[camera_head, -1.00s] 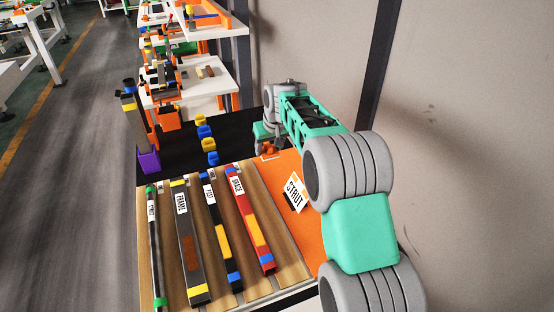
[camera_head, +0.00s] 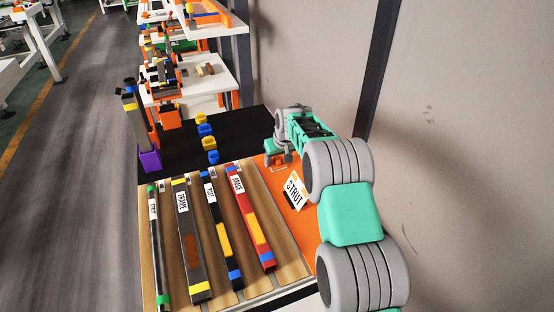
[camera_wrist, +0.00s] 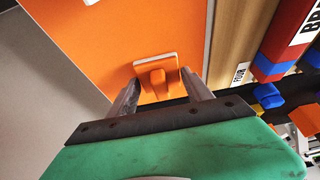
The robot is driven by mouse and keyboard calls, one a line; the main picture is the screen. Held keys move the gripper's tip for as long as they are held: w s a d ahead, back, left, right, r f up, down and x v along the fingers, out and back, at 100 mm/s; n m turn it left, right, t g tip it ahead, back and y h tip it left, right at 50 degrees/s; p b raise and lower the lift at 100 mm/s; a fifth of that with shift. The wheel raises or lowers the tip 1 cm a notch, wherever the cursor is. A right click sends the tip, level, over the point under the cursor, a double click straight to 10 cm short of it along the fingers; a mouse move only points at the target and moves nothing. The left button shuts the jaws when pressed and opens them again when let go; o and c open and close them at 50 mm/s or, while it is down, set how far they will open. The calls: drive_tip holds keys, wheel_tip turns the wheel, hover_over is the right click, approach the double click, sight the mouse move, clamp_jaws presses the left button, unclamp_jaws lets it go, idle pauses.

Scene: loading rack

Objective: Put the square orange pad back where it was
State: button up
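In the wrist view the square orange pad (camera_wrist: 157,77) shows as an orange block with a raised grip, in front of a white-edged square on the orange panel (camera_wrist: 95,38). The pale edge shows above and beside it; its lower side is hidden. I cannot tell how far the fingertips are above the panel. In the head view my gripper (camera_head: 280,158) is over the far end of the panel (camera_head: 308,222), and the pad is hard to make out there.
A white STRUT card (camera_head: 294,190) lies on the panel close to my arm. Left of it, a wooden rack (camera_head: 262,190) holds several labelled bars. Blue and yellow blocks (camera_head: 206,138) stand on a black surface behind. A grey wall (camera_head: 460,150) bounds the right side.

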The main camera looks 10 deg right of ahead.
drive_tip(key=o, duration=0.4)
drive_tip(key=shift+c, duration=0.2)
drive_tip(key=shift+r, duration=0.35)
drive_tip(key=shift+s+r, duration=0.15)
drive_tip(key=shift+r, duration=0.2)
drive_tip(key=s+r, duration=1.2)
drive_tip(key=r, duration=0.2)
drive_tip(key=s+f+m, duration=0.1)
drive_tip(key=s+f, duration=0.1)
drive_tip(key=s, duration=1.2)
drive_tip(key=s+f+m+g, duration=0.1)
drive_tip(key=s+f, duration=0.1)
drive_tip(key=s, duration=1.3)
drive_tip(key=shift+a+f+g+h+b, duration=0.25)
drive_tip(key=shift+g+h+b, duration=0.05)
drive_tip(key=shift+h+b, duration=0.1)
